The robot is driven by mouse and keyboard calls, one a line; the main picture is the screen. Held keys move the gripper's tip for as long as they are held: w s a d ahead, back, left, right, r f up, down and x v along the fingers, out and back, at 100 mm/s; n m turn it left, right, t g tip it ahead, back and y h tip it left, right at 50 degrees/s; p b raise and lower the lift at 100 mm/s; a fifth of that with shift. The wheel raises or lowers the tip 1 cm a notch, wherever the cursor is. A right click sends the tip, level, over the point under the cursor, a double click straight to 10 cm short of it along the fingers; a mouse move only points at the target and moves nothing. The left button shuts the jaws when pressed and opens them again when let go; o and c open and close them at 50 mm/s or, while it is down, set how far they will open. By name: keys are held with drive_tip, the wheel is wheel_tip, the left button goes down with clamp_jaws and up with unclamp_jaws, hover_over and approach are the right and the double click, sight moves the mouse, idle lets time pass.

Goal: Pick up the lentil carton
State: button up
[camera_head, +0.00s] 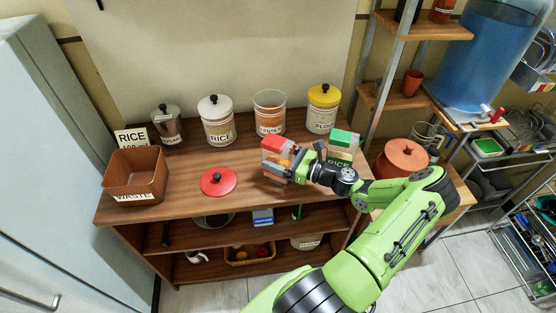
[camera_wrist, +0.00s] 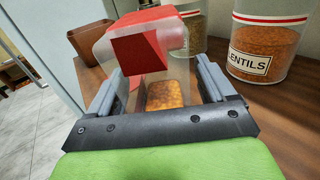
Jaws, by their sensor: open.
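The lentil carton (camera_head: 278,146) stands on the wooden counter, with a red top and clear sides. In the wrist view the carton (camera_wrist: 146,58) shows orange contents low down between my two fingers. My gripper (camera_head: 276,168) is open around the carton, one finger on each side. In the wrist view my gripper (camera_wrist: 160,88) shows a gap by the fingers; whether either touches the carton is hard to tell. The lentils canister (camera_head: 269,115) stands behind, lidless, with orange contents; it also shows at the right of the wrist view (camera_wrist: 265,50).
A red lid (camera_head: 218,181) lies left of my gripper. A green-topped rice carton (camera_head: 343,140) stands close on the right. Rice (camera_head: 217,122) and flour (camera_head: 322,110) canisters line the back. A brown waste bin (camera_head: 134,172) is at left. The front-left counter is clear.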

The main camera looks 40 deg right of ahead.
drive_tip(key=c, duration=1.2)
